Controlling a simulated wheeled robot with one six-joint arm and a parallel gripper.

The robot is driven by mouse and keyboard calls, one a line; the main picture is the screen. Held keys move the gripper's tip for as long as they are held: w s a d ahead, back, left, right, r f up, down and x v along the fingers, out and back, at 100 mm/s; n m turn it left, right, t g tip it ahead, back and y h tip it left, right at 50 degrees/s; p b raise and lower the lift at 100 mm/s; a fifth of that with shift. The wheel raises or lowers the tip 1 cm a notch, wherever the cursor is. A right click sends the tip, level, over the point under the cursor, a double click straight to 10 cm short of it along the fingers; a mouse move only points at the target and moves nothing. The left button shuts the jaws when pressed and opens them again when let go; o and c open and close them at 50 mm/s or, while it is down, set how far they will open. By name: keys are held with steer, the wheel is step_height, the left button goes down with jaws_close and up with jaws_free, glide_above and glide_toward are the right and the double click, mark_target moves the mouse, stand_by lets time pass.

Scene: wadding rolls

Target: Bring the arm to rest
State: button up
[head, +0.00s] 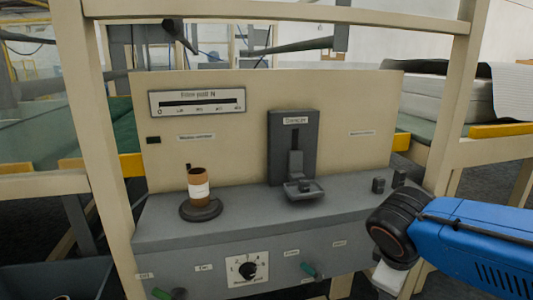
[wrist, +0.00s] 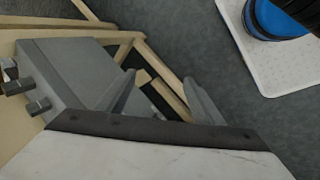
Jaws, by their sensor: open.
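My arm (head: 465,245), blue with a black joint, reaches in from the right edge of the head view, in front of the panel's right end. My gripper (wrist: 165,95) shows in the wrist view with its two grey fingers apart and nothing between them. Past the fingers are wooden beams and dark floor. In the head view the fingers are mostly hidden behind and below the arm joint.
A grey bench (head: 220,228) with a beige back panel (head: 350,90) stands ahead. It bears a brown cup-like roll (head: 198,184) on a round black base, a dark slotted device (head: 293,145) and a dial (head: 247,269). Wooden posts (head: 90,120) frame it.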

steer(key=s+m+t+y, duration=0.1)
steer(key=s+m+y, duration=0.2)
steer(key=s+m, duration=0.3)
steer(key=f+m, duration=0.1)
steer(key=m, duration=0.2)
steer(key=shift+d+y, duration=0.3)
stand_by(1.6)
